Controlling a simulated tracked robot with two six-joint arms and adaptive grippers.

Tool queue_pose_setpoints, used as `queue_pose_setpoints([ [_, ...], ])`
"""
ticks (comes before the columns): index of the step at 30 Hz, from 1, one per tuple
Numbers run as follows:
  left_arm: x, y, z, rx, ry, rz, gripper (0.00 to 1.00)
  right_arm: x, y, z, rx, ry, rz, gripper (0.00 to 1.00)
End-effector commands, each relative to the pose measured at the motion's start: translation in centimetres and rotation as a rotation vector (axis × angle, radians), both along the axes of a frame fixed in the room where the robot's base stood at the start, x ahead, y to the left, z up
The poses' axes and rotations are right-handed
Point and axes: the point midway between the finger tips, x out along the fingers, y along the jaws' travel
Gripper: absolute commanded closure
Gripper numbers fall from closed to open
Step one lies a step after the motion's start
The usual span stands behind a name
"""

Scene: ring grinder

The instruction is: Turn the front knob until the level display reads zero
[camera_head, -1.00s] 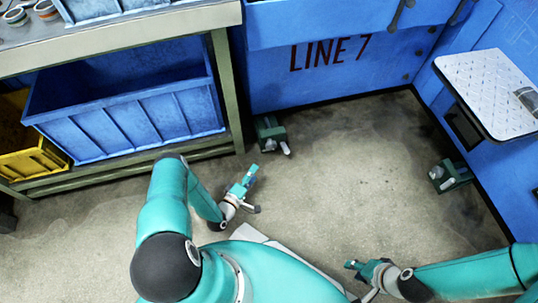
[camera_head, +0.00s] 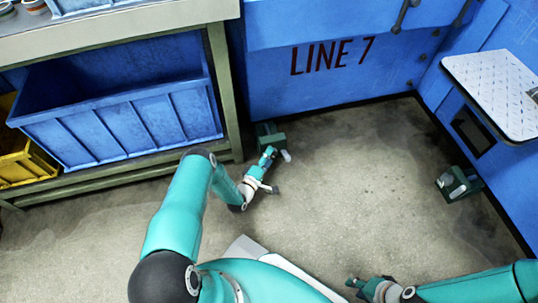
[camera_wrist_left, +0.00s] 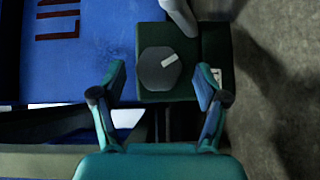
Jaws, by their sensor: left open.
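A dark green box (camera_head: 265,131) stands at the foot of the blue machine, and my left gripper (camera_head: 267,158) partly covers it. In the left wrist view the box (camera_wrist_left: 150,30) carries a dark, roughly round knob (camera_wrist_left: 160,68) with a pale mark on its face. My left gripper (camera_wrist_left: 160,82) is open, its fingers either side of the knob in the picture; I cannot tell whether they touch it. A small pale label or display (camera_wrist_left: 216,74) is partly hidden behind the right finger; no reading is legible. My right gripper (camera_head: 357,285) is low in the head view, away from the boxes; its opening is unclear.
A second green box (camera_head: 458,183) stands by the right blue wall, below a white tray (camera_head: 500,85). A bench with a blue bin (camera_head: 115,130) and yellow bin (camera_head: 25,163) is at left. A pale lever (camera_wrist_left: 180,16) juts from the near box. The middle floor is clear.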

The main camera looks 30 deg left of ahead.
Motion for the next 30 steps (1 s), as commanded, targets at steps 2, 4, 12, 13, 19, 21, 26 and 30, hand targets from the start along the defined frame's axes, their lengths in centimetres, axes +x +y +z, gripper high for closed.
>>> queue_pose_setpoints([
  [2,1.1,0.0,-0.3,0.002,-0.001,-0.002,0.26,0.0,0.0,-0.7,0.0,0.0,0.0,0.64],
  [4,1.7,0.2,-0.3,0.001,-0.001,-0.001,0.26,0.0,0.0,-0.9,0.0,0.0,0.0,0.64],
  [12,2.5,0.2,-0.1,0.0,0.001,0.0,0.26,0.0,0.0,-1.1,0.0,0.0,0.0,0.64],
  [13,2.5,0.2,-0.1,0.0,0.001,0.0,0.26,0.0,0.0,-1.1,0.0,0.0,0.0,0.64],
  [19,2.4,0.3,-0.1,0.0,0.001,0.001,0.39,0.0,0.0,-1.1,0.0,0.0,0.0,0.64],
  [21,2.4,0.3,-0.1,0.0,0.001,0.001,0.51,0.0,0.0,-1.1,0.0,0.0,0.0,0.64],
  [26,2.4,0.3,-0.1,0.0,0.002,0.001,0.78,0.0,0.0,-1.1,0.0,0.0,0.0,0.64],
  [30,2.4,1.1,-0.2,0.001,0.004,0.005,0.87,0.0,0.0,-1.1,0.0,0.0,0.0,0.64],
])
